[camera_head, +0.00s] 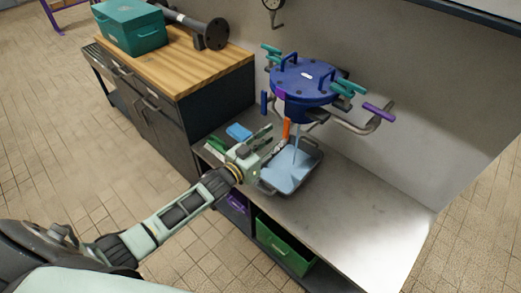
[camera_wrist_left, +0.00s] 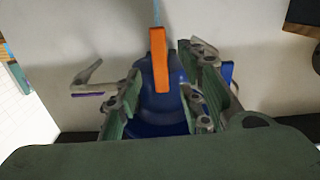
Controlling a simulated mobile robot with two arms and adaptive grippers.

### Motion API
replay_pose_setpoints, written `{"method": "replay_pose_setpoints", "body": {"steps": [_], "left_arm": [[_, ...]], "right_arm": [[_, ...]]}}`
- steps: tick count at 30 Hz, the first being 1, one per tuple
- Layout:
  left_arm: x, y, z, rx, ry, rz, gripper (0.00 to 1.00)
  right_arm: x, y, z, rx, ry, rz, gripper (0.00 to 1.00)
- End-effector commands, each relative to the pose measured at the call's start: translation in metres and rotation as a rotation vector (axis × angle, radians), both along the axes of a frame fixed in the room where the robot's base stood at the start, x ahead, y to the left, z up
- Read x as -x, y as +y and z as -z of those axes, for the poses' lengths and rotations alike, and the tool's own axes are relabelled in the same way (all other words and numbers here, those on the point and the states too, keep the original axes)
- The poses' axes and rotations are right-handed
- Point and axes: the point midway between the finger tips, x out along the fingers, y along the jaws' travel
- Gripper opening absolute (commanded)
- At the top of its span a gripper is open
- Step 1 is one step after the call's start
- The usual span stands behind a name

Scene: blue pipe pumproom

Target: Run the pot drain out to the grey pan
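The blue pot (camera_head: 303,82) is held above the steel bench against the wall. An orange lever (camera_head: 286,129) shows at its underside. A thin pale-blue stream (camera_head: 296,143) runs from beneath the pot into the grey pan (camera_head: 266,188), which holds pale-blue liquid (camera_head: 288,174). My left gripper (camera_head: 266,139) is just left of the lever, above the pan's left side. In the left wrist view its green fingers (camera_wrist_left: 160,100) stand apart, with the orange lever (camera_wrist_left: 159,62) showing in the gap between them; no contact is visible. My right gripper is not in view.
A blue cloth-like item (camera_head: 238,132) lies on the bench left of the pan. The bench right of the pan is clear (camera_head: 370,210). A wooden-topped cabinet (camera_head: 190,72) carries a teal toolbox (camera_head: 133,30) and a flanged pipe (camera_head: 200,30). A green crate (camera_head: 284,243) sits under the bench.

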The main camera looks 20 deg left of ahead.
Motion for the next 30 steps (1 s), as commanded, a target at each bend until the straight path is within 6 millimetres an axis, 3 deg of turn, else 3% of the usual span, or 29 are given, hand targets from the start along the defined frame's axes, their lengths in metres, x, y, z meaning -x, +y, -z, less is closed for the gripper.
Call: {"method": "replay_pose_setpoints", "body": {"steps": [6, 12, 30], "left_arm": [[0.044, 0.016, 0.001, -0.001, 0.003, 0.001, 0.36], [0.066, 0.023, 0.001, 0.001, 0.001, 0.001, 0.36], [0.07, 0.025, 0.0, 0.001, 0.0, 0.0, 0.36]], "right_arm": [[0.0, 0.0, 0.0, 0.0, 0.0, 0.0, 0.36], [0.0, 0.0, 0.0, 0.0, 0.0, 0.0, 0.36], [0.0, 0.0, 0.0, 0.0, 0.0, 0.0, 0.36]]}}
